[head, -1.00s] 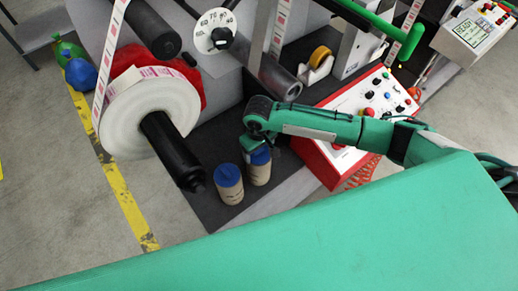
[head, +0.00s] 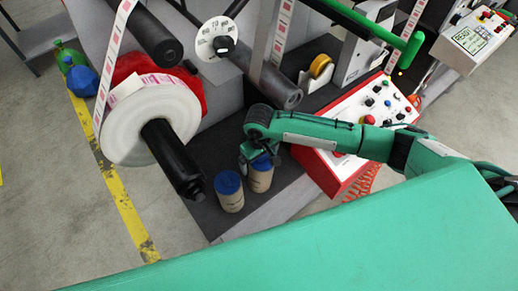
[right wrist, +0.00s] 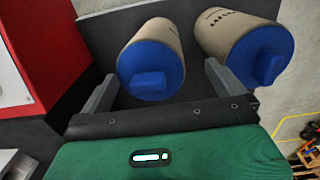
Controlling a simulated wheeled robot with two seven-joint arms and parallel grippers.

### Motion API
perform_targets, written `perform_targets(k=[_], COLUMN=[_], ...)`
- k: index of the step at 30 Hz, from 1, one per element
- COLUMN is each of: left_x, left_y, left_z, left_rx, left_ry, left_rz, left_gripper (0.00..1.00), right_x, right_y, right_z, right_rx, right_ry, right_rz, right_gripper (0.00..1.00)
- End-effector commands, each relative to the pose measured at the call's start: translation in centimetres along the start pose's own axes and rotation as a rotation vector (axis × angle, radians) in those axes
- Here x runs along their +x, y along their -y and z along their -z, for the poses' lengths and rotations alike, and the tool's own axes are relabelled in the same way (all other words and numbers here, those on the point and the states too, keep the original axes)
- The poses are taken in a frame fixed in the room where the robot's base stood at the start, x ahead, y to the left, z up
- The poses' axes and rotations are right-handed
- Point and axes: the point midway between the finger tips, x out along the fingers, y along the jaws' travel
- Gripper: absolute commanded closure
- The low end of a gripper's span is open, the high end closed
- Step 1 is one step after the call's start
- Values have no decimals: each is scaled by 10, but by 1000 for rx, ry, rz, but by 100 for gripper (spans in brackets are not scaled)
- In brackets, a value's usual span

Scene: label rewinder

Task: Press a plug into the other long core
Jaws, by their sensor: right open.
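Two tan long cores stand side by side on the dark deck. The right core (head: 260,181) in the head view is the left core (right wrist: 170,38) in the right wrist view, with a blue plug (right wrist: 150,72) in its top. My right gripper (head: 259,158) is open over that core, its fingers on either side of the plug and apart from it in the wrist view. The other core (head: 230,199) also has a blue plug (head: 228,182) at its top; it shows right of the fingers in the wrist view (right wrist: 235,28). How deep either plug sits is hard to tell. My left gripper is not in view.
A black shaft (head: 172,158) with a white label roll (head: 135,125) juts out just left of the cores. The red-edged control panel (head: 365,120) lies under and right of my right arm. A tape dispenser (head: 318,72) stands behind. The deck's front edge is close to the cores.

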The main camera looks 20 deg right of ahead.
Motion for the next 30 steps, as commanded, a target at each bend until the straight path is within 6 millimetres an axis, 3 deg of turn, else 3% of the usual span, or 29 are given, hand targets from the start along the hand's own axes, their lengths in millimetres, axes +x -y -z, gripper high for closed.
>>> perform_targets(k=[5,12,18,24,30], left_x=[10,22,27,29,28], left_y=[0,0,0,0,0], left_z=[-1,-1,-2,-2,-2], left_rx=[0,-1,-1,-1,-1], left_ry=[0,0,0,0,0], left_rz=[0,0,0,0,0], left_gripper=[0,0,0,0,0], right_x=[-27,-86,-122,-137,-138], right_y=[0,1,2,2,2], right_z=[1,1,1,0,0], right_rx=[-1,-3,-2,-1,-1], right_ry=[-6,-12,-11,-10,-10], right_rz=[0,-3,-3,-4,-4], right_gripper=[0,0,0,0,0])
